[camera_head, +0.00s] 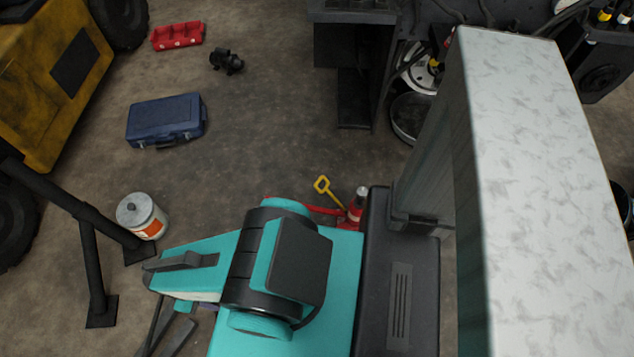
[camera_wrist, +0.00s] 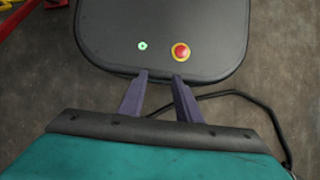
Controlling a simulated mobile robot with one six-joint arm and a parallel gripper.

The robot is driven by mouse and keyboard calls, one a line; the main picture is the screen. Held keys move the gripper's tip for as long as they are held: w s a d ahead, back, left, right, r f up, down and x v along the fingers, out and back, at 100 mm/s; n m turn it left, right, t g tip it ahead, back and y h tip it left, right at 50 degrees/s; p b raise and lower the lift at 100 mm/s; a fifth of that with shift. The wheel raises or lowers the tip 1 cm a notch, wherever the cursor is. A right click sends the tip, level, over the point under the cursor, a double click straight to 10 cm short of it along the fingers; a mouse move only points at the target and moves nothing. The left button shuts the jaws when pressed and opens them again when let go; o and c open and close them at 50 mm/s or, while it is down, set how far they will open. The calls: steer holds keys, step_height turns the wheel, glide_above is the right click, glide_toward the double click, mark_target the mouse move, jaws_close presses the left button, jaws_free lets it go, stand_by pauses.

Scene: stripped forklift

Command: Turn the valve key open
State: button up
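I cannot make out a valve key for certain in either view. A yellow loop handle (camera_head: 322,185) shows near the middle of the head view, just beyond my teal arm. A red item with a metal top (camera_head: 356,205) stands close to its right, partly hidden by my arm. My gripper (camera_wrist: 159,76) shows in the wrist view with its two purple-grey fingers apart and nothing between them. It points at a dark rounded panel with a red button and a green light. In the head view my arm largely hides the gripper.
A blue case (camera_head: 166,120), a red tray (camera_head: 178,36) and a small black item (camera_head: 227,62) lie on the floor. A white and orange bucket (camera_head: 142,216) stands beside a black frame (camera_head: 88,216). A yellow vehicle (camera_head: 40,100) is at left. Floor between the case and my arm is clear.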

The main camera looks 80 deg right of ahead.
steer(key=shift+a, duration=0.2)
steer(key=w+d+f+m+t+h+b, duration=0.15)
steer(key=w+d+m+b, duration=0.25)
steer(key=d, duration=0.4)
steer(key=w+d+f+m+b, duration=0.2)
steer(key=w+d+m+b, duration=0.2)
steer(key=d, duration=0.4)
steer(key=d+f+m+h+b, duration=0.15)
steer(key=d+m+b, duration=0.6)
steer(key=d, duration=1.05)
steer(key=s+d+f+m+b, duration=0.1)
steer(key=s+d+m+b, duration=0.1)
steer(key=s+d+b, duration=0.45)
steer(key=s+d+f+m+b, duration=0.15)
steer(key=d+b, duration=0.25)
steer(key=d, duration=0.5)
steer(key=s+d+m+b, duration=0.1)
steer(key=s+d+b, duration=0.3)
steer(key=s, duration=0.3)
steer(key=s+d+f+m+b, duration=0.1)
steer(key=s+d+b, duration=0.3)
steer(key=s, duration=0.4)
steer(key=shift+s+d+m+g, duration=0.2)
steer(key=shift+d+m+g, duration=0.15)
steer(key=shift+d+m, duration=0.5)
